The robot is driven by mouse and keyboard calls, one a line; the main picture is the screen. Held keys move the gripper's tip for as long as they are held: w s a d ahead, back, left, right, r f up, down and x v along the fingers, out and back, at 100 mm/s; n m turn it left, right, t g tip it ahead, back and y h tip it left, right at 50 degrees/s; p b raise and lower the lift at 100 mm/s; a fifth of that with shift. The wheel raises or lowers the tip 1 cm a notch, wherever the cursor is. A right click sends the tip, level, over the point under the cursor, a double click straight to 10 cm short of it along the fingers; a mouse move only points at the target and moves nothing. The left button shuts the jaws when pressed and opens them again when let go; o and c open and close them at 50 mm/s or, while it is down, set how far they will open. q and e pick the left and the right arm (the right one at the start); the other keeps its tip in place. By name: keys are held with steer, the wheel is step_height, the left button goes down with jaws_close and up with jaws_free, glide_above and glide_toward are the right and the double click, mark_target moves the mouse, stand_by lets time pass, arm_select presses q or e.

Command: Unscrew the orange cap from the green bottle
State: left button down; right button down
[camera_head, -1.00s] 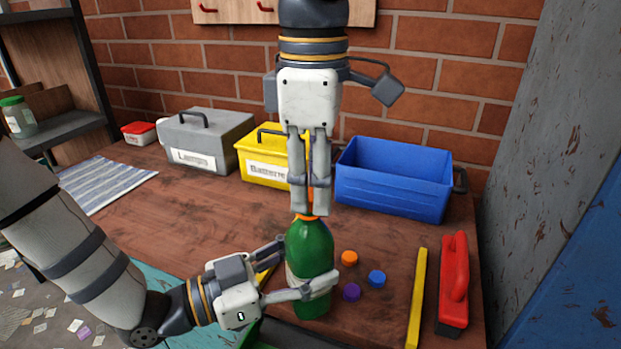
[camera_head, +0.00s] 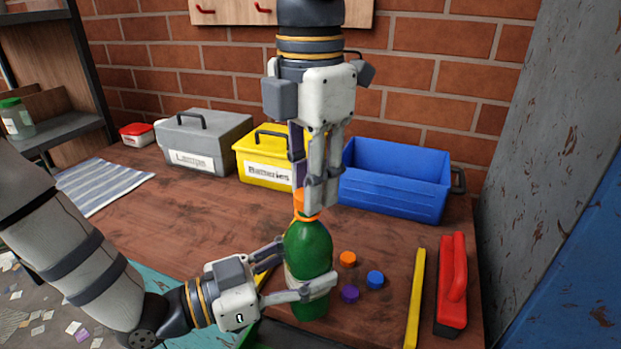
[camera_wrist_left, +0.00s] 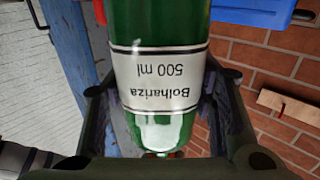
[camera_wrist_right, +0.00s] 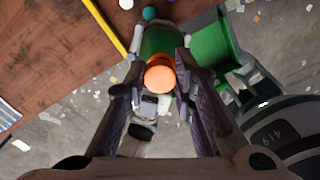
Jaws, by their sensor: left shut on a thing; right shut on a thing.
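The green bottle (camera_head: 308,250) stands upright near the table's front edge. Its white label with dark print shows in the left wrist view (camera_wrist_left: 160,78). My left gripper (camera_head: 304,268) comes in from the left and is shut around the bottle's body at label height. The orange cap (camera_head: 303,205) is on the bottle's top. My right gripper (camera_head: 312,190) points straight down from above and is shut on the cap, partly hiding it. In the right wrist view the cap (camera_wrist_right: 160,77) sits between the two fingers, with the green bottle (camera_wrist_right: 160,42) beyond it.
Loose orange (camera_head: 348,258), blue (camera_head: 375,279) and purple (camera_head: 350,294) caps lie right of the bottle. A yellow bar (camera_head: 415,300) and a red-handled tool (camera_head: 453,285) lie farther right. Grey (camera_head: 205,140), yellow (camera_head: 262,150) and blue (camera_head: 395,180) boxes stand behind. The table's left middle is clear.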

steer(key=shift+r, duration=0.2)
steer(key=shift+r, duration=0.9)
steer(key=shift+r, duration=0.1)
